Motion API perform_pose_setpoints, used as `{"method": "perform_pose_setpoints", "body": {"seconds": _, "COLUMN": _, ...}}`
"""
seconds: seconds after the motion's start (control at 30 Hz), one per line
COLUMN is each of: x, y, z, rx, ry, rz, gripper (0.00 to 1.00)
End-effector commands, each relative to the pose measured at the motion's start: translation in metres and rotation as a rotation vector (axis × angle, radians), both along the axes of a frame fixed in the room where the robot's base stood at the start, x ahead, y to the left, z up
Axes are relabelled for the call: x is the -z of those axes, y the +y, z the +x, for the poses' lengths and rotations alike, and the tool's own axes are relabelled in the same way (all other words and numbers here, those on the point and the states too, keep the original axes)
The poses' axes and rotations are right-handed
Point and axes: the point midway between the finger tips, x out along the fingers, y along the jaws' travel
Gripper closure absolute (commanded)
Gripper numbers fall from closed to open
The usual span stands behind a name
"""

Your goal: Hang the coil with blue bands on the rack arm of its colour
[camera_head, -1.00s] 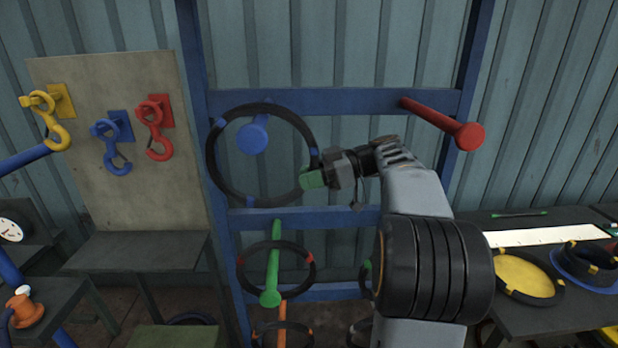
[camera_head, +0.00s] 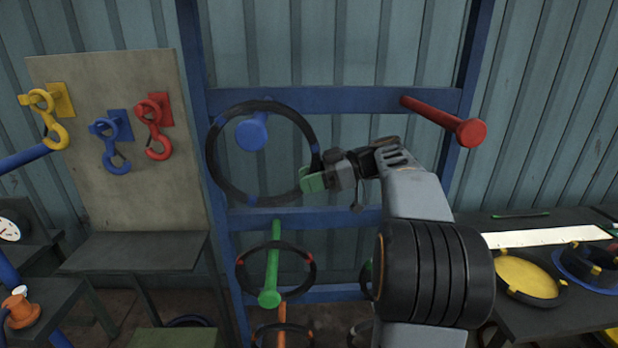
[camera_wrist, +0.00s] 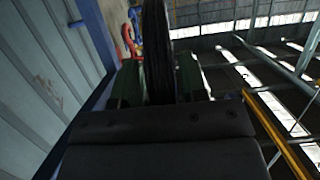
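The black coil with blue bands (camera_head: 218,178) is held upright in front of the blue rack arm (camera_head: 251,133), whose round end shows inside the ring near its top. I cannot tell whether the arm's end passes through the ring or lies behind it. My gripper (camera_head: 313,180), with green fingers, is shut on the coil's right side. In the wrist view the coil (camera_wrist: 156,50) stands edge-on between the two green fingers (camera_wrist: 158,82).
A red arm (camera_head: 440,120) sticks out at the upper right of the blue rack (camera_head: 340,101). Below, a green arm (camera_head: 272,270) carries a coil with red bands (camera_head: 240,262). Hooks hang on a board (camera_head: 75,80) at left. A table at right holds a yellow disc (camera_head: 525,276).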

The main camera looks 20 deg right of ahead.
Motion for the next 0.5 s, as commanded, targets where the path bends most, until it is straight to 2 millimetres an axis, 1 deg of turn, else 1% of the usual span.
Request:
{"method": "perform_pose_setpoints", "body": {"seconds": 0.03, "x": -0.001, "y": 0.0, "z": 0.0, "rx": 0.001, "ry": -0.001, "rz": 0.0, "gripper": 0.56}}
{"method": "perform_pose_setpoints", "body": {"seconds": 0.13, "x": -0.001, "y": 0.0, "z": 0.0, "rx": 0.0, "ry": -0.002, "rz": -0.001, "gripper": 0.47}}
{"method": "perform_pose_setpoints", "body": {"seconds": 0.37, "x": 0.0, "y": -0.001, "z": 0.0, "rx": 0.001, "ry": 0.002, "rz": -0.003, "gripper": 0.47}}
{"method": "perform_pose_setpoints", "body": {"seconds": 0.5, "x": -0.003, "y": -0.012, "z": -0.004, "rx": 0.005, "ry": -0.001, "rz": -0.002, "gripper": 0.47}}
